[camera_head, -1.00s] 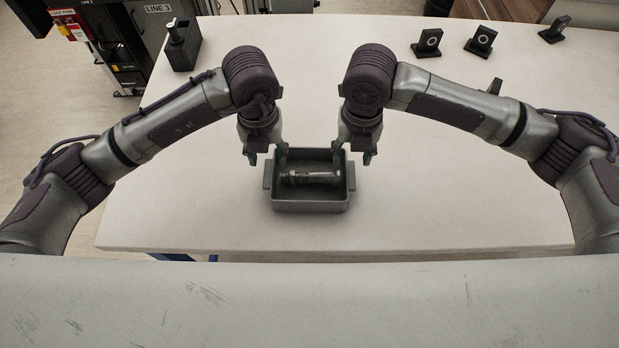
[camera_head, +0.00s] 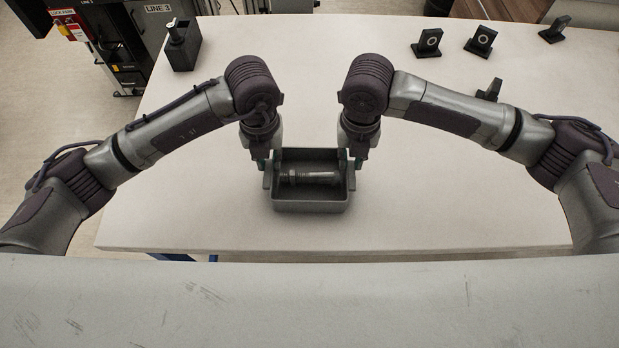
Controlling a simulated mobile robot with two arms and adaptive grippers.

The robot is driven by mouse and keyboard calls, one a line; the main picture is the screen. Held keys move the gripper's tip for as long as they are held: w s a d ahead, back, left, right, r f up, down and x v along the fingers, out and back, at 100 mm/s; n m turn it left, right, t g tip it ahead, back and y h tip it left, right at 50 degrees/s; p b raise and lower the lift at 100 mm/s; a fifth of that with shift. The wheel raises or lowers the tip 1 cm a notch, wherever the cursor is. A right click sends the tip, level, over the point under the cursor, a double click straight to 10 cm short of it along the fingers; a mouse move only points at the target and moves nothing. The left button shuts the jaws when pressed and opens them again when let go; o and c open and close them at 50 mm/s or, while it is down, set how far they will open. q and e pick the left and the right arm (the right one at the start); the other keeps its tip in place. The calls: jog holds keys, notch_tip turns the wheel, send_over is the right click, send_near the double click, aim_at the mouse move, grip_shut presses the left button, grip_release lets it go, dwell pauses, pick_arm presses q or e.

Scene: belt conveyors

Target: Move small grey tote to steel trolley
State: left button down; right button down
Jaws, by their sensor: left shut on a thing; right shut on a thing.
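The small grey tote (camera_head: 311,207) sits upright on the white table, near its front edge. A dark metal bolt-like part (camera_head: 310,178) lies across inside it. My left gripper (camera_head: 266,164) is at the tote's left side and is shut on that side's handle or wall. My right gripper (camera_head: 357,162) is shut on the right side in the same way. The fingertips are partly hidden against the tote, so the exact contact is hard to see. The steel trolley is not clearly visible in this view.
The white table (camera_head: 430,210) is clear around the tote. A black holder (camera_head: 183,46) stands at the back left. Dark equipment marked LINE 3 (camera_head: 125,50) stands beyond the left edge.

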pick_arm(q)
jog(key=shift+r, duration=0.15)
pick_arm(e)
jog(key=shift+r, duration=0.15)
